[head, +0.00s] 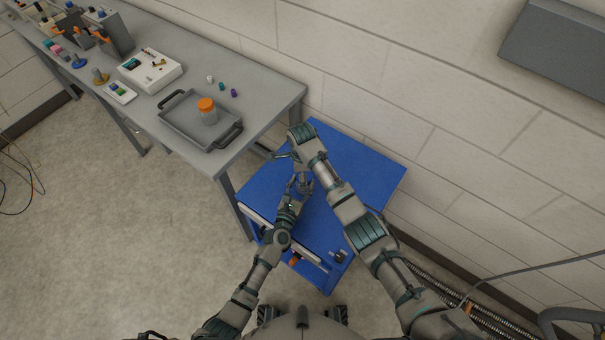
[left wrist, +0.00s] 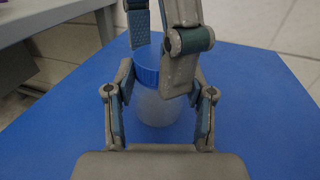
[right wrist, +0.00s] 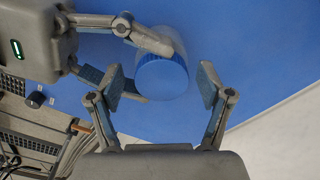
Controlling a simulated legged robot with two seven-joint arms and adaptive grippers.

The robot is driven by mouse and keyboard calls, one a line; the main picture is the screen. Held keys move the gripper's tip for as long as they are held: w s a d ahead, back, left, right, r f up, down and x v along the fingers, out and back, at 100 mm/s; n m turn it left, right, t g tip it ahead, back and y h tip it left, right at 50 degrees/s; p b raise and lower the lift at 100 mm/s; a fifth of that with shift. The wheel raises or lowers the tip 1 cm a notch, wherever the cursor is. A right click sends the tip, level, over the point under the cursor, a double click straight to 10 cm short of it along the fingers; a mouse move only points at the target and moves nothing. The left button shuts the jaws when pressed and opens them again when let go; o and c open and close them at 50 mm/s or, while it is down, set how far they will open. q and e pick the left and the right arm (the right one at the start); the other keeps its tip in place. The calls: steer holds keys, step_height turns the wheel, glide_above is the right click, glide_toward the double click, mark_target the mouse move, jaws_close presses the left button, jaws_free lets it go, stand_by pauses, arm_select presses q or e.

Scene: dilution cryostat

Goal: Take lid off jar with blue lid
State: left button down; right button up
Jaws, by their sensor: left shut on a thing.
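The jar (left wrist: 158,108) has a translucent body and a blue lid (left wrist: 147,65); it stands upright on the blue cart top. The lid is on the jar. My left gripper (left wrist: 158,100) is shut on the jar body, one finger on each side. In the right wrist view the blue lid (right wrist: 162,74) lies between the fingers of my right gripper (right wrist: 161,84), which are open with a gap on both sides. The right fingers also reach in from above in the left wrist view. In the head view my arms mostly hide the jar.
The blue cart (head: 370,178) has bare room around the jar. A grey bench (head: 262,92) adjoins it at the left, holding a grey tray (head: 178,122) with an orange-lidded jar (head: 207,110), small coloured caps and a white box (head: 150,70). A wall stands behind.

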steer(key=shift+r, duration=2.25)
arm_select(q)
steer(key=shift+c, duration=1.6)
jaws_free()
steer(key=shift+s, duration=0.1)
